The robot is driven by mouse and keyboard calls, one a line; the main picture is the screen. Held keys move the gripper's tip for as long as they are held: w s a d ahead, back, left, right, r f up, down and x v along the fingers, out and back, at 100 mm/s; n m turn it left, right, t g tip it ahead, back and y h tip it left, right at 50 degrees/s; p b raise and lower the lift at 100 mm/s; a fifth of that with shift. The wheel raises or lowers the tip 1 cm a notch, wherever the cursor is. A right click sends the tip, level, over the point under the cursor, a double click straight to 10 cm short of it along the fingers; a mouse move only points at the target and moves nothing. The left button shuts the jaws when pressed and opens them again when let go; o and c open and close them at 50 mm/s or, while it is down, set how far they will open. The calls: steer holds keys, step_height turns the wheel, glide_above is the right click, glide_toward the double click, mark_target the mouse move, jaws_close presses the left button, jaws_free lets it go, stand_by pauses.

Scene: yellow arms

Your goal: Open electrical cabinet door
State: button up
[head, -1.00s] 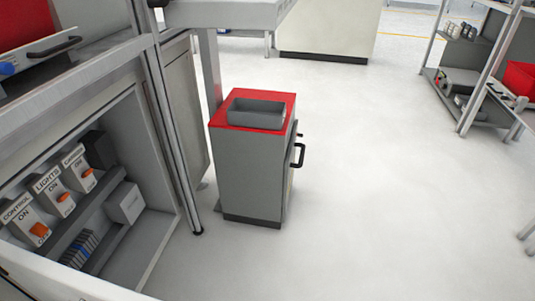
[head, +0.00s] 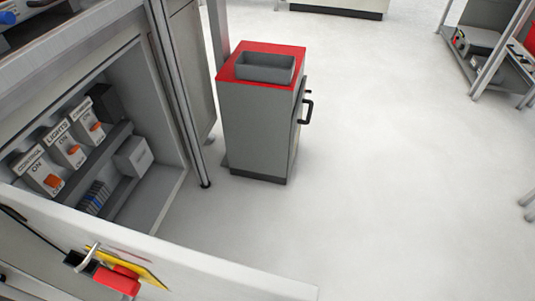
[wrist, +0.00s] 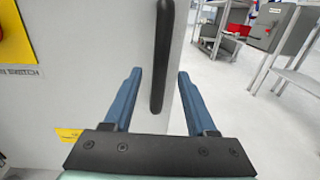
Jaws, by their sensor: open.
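In the head view the electrical cabinet (head: 165,200) stands at the left with its inside exposed. Switch boxes (head: 70,150) labelled CONTROL and LIGHTS show inside. Its pale door (head: 215,275) stands open in the foreground, with a red latch part and a yellow label on it. The wrist view shows a light grey door panel (wrist: 105,50) with a black vertical handle (wrist: 165,50) near its right edge. My gripper (wrist: 158,73) is open, with its blue fingers on either side of the handle's lower part. Contact with the handle is not clear. The head view does not show my gripper.
A grey cart (head: 255,130) with a red top and a grey bin stands beyond the cabinet. A shelf unit (head: 490,60) is at the upper right. The pale floor (head: 400,180) between them is clear.

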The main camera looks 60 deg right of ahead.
steer(key=v, duration=0.8)
steer(key=shift+a, duration=0.2)
steer(key=shift+d, duration=0.1)
